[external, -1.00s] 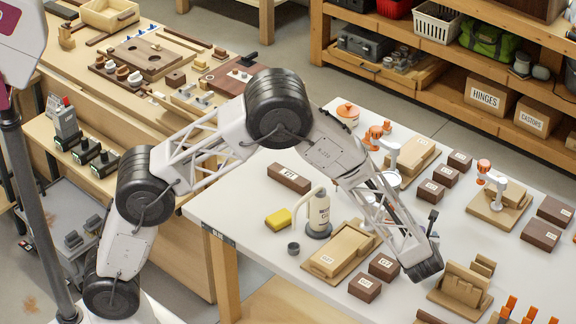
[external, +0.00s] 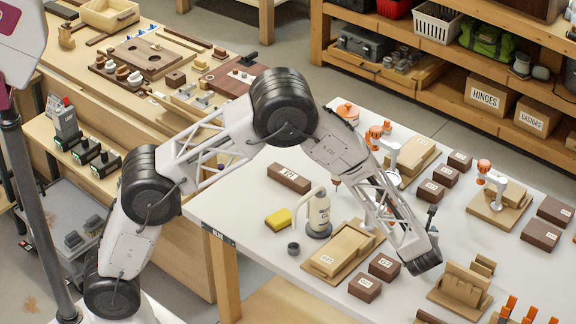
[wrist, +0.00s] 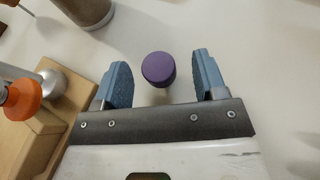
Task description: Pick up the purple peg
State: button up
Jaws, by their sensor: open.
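The purple peg (wrist: 158,68) shows in the wrist view as a short round cylinder, standing on the white tabletop (wrist: 255,55). My gripper (wrist: 163,62) is open, with one blue finger on each side of the peg. I cannot tell how far the fingertips are above the table. In the external view my arm reaches over the white table, and I cannot make out the peg or the fingers there.
In the wrist view, a wooden block (wrist: 60,120) with an orange-knobbed clamp (wrist: 22,100) lies close to the left finger. A grey-brown cylinder (wrist: 94,10) stands at the upper left. The table right of the fingers is clear.

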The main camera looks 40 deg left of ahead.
jog(key=shift+x, duration=1.85)
jog(key=c, duration=1)
notch_tip(320, 180, up, 10)
